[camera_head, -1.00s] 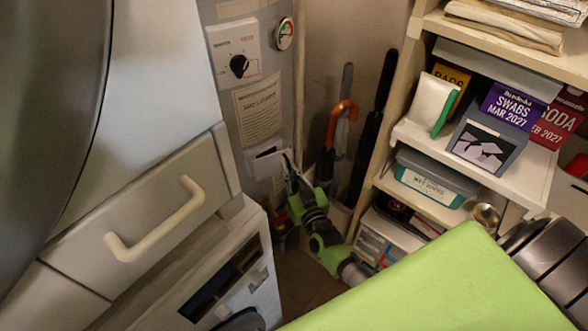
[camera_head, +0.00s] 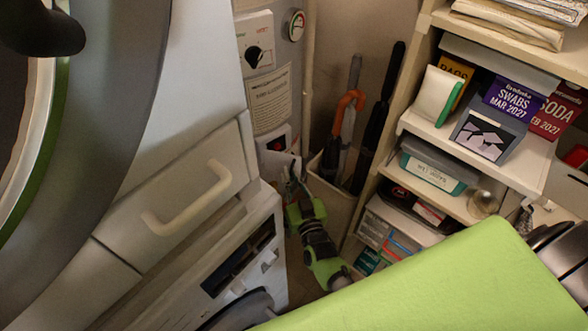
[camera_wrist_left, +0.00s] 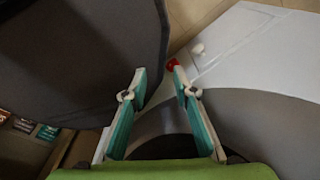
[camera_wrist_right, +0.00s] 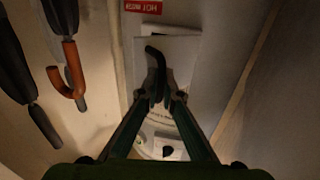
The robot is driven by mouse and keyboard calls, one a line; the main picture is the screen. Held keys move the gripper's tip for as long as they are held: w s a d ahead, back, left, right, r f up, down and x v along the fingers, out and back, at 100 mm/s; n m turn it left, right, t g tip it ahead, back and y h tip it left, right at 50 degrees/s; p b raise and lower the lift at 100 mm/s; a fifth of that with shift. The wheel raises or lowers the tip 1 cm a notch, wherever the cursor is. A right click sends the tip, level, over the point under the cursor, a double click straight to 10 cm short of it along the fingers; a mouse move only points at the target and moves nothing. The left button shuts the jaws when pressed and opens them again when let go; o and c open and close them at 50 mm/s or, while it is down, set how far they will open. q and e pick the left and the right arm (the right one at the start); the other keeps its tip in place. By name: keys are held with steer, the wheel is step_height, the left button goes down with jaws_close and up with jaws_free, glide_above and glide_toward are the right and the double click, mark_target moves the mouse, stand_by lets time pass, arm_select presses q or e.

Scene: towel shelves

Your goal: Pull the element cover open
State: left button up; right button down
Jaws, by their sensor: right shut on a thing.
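The element cover (camera_head: 283,165) is a white plate low on the grey cylinder (camera_head: 268,122). It looks swung partly out, with a dark opening (camera_head: 277,143) showing a red spot above it. My right gripper (camera_head: 293,176) is at the cover. In the right wrist view the plate (camera_wrist_right: 185,62) fills the middle, and my right gripper (camera_wrist_right: 160,98) is shut on its dark curved handle (camera_wrist_right: 156,62). My left gripper (camera_wrist_left: 157,72) is open, with nothing between its fingers, near a large dark rounded surface.
A bin (camera_head: 332,193) with umbrellas (camera_head: 345,125) stands right of the cylinder. A drawer front with a pale handle (camera_head: 187,200) is on the left. Shelves with boxes (camera_head: 490,125) are on the right. A green surface (camera_head: 440,280) fills the lower right.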

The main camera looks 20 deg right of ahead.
arm_select(q)
steer(key=shift+a, duration=0.35)
arm_select(e)
steer(key=shift+s+a, duration=0.2)
steer(key=shift+a, duration=0.05)
steer(key=c, duration=2.5)
jaws_free()
steer(key=s+a, duration=0.1)
steer(key=s, duration=1.1)
steer(key=shift+a, duration=0.15)
steer(key=shift+c, duration=0.2)
